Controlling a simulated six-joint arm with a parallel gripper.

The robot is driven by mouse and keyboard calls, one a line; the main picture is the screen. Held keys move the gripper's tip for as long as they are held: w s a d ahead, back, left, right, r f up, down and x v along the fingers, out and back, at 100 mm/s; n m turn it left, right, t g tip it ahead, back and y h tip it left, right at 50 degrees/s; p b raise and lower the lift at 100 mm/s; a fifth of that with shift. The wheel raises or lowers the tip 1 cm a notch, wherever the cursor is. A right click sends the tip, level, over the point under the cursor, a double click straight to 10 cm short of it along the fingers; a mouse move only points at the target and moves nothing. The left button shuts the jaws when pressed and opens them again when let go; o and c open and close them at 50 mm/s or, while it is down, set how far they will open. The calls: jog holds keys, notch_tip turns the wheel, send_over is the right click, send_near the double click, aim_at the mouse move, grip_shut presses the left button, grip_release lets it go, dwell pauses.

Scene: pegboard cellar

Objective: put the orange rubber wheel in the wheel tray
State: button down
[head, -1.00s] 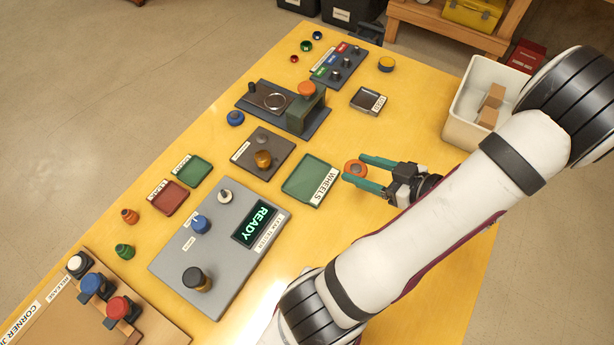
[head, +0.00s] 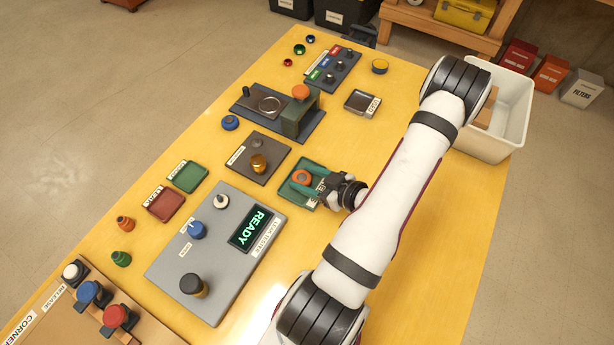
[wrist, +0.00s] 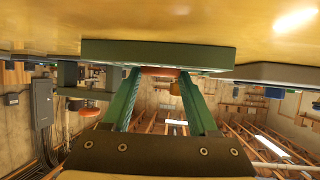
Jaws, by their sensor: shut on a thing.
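The orange rubber wheel (head: 301,177) is between the green fingers of my gripper (head: 302,181), over the green wheel tray (head: 312,163) in the head view. In the wrist view the wheel (wrist: 160,71) shows as an orange band between the fingertips of my gripper (wrist: 165,76). The tray's edge (wrist: 150,52) lies just past it there. My gripper is shut on the wheel. The arm hides much of the tray's label in the head view. I cannot tell whether the wheel touches the tray floor.
A grey tester (head: 215,250) with a READY display stands beside the tray. A dark plate with a brass knob (head: 258,163) and a press fixture (head: 290,115) are behind it. Red (head: 165,205) and green (head: 188,177) small trays lie left. A white bin (head: 515,130) stands right.

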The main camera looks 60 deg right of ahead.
jog(key=shift+f, duration=0.15)
jog(key=shift+c, duration=0.8)
grip_release()
